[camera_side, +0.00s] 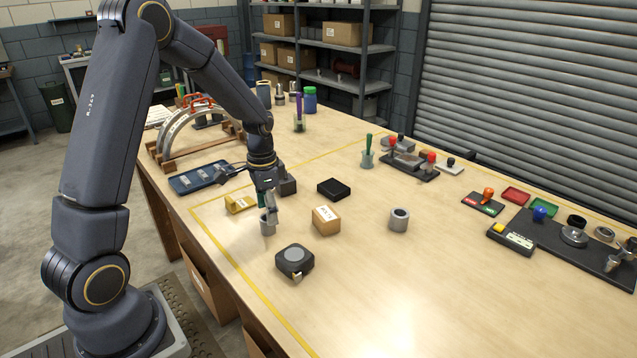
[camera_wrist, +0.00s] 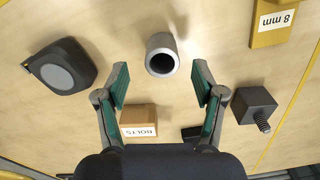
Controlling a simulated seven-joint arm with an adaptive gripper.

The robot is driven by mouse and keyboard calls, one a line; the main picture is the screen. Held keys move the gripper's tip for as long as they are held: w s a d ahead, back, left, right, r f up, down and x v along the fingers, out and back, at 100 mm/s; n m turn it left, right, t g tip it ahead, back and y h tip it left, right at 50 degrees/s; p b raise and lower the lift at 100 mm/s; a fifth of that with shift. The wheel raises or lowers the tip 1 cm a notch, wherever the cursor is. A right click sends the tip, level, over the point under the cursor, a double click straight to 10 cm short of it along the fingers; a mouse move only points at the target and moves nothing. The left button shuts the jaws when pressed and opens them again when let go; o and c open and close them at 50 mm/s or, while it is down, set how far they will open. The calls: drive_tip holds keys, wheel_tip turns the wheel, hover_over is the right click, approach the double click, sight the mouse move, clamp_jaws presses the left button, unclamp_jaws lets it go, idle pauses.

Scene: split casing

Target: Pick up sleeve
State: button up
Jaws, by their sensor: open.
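A grey hollow cylinder (camera_side: 267,227), which looks like a sleeve, stands upright on the table right under my gripper (camera_side: 270,207). In the wrist view the sleeve (camera_wrist: 160,64) shows its open end just ahead of the gap between my fingertips (camera_wrist: 161,78). My gripper is open, with one green-padded finger to each side of the gap and nothing held. A second grey ring-shaped cylinder (camera_side: 398,220) stands farther right in the side view. I cannot tell whether my fingertips are level with the near sleeve's top.
Close by are a tape measure (camera_side: 295,260), a BOLTS box (camera_side: 326,220), a yellow 8 mm block (camera_side: 240,203), a black block with a threaded stud (camera_wrist: 255,108) and a flat black box (camera_side: 334,188). The table's front right is clear.

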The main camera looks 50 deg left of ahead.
sight(265, 231)
wheel_tip(265, 231, down, 4)
drive_tip(key=shift+s+a+f, duration=0.1)
drive_tip(key=shift+s+a, duration=0.05)
clamp_jaws()
idle(0.6)
